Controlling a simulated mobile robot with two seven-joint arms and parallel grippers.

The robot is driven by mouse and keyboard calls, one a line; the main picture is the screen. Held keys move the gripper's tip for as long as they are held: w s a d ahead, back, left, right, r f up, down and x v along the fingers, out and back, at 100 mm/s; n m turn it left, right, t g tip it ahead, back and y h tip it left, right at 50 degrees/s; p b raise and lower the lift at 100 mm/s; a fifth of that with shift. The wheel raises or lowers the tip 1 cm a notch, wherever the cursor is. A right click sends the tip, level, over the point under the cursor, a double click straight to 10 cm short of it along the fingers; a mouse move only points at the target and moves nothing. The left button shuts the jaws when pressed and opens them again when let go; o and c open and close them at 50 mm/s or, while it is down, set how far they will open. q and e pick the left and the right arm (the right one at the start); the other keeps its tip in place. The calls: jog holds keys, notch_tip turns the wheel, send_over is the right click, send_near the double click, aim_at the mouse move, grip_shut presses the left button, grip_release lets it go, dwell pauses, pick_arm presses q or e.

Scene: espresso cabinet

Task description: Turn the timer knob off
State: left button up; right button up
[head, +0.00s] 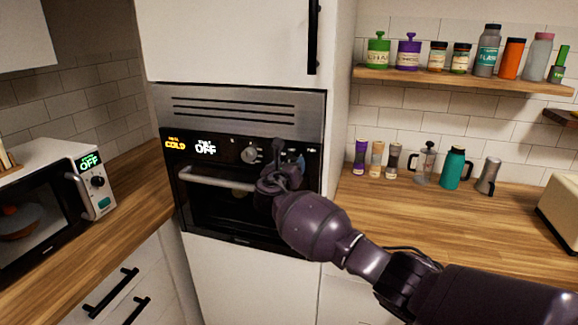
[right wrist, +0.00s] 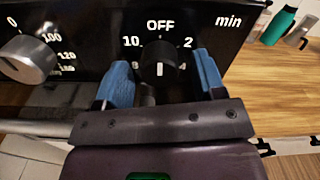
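The timer knob (right wrist: 160,60) is small and black, on the oven's black panel. Its scale has OFF at the top and 10, 8, 2 and 4 at the sides. A white mark on the knob points down, away from OFF. My right gripper (right wrist: 162,80) is open, its blue fingertips on either side of the knob with gaps. In the head view my right gripper (head: 289,162) is at the oven panel and largely hides the timer knob. My left gripper is not in view.
A silver temperature knob (right wrist: 28,60) is left of the timer knob. The oven handle (head: 215,178) runs below the panel. A microwave (head: 92,182) stands at left. Bottles and jars stand on the right counter (head: 410,205) and the shelf (head: 460,80) above.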

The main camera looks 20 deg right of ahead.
jog(key=b+v, duration=0.1)
jog(key=v, duration=0.9)
jog(key=shift+s+a, duration=0.3)
jog(key=a+r+m+t+y, duration=0.1)
jog(key=a+m+t+y, duration=0.1)
jog(key=a+m+y, duration=0.7)
jog(key=s+d+f+m+y, duration=0.35)
jog(key=s+f+m, duration=0.3)
jog(key=m, duration=0.25)
jog(key=s+d+f+m+g+h, duration=0.1)
jog(key=s+d+f+m, duration=0.3)
jog(key=s+f, duration=0.5)
jog(key=s+d+f+m+g+b, duration=0.1)
jog(key=s+d+f+m, duration=0.3)
jog(key=s+f, duration=0.6)
jog(key=s+d+f+m+g+h+b, duration=0.1)
jog(key=s+d+f+m+g, duration=0.2)
jog(key=s+d+f, duration=0.5)
jog(key=s+f+m, duration=0.1)
jog(key=s, duration=0.4)
jog(key=shift+s+m+h, duration=0.3)
jog(key=shift+s+h, duration=0.05)
jog(key=shift+s, duration=0.05)
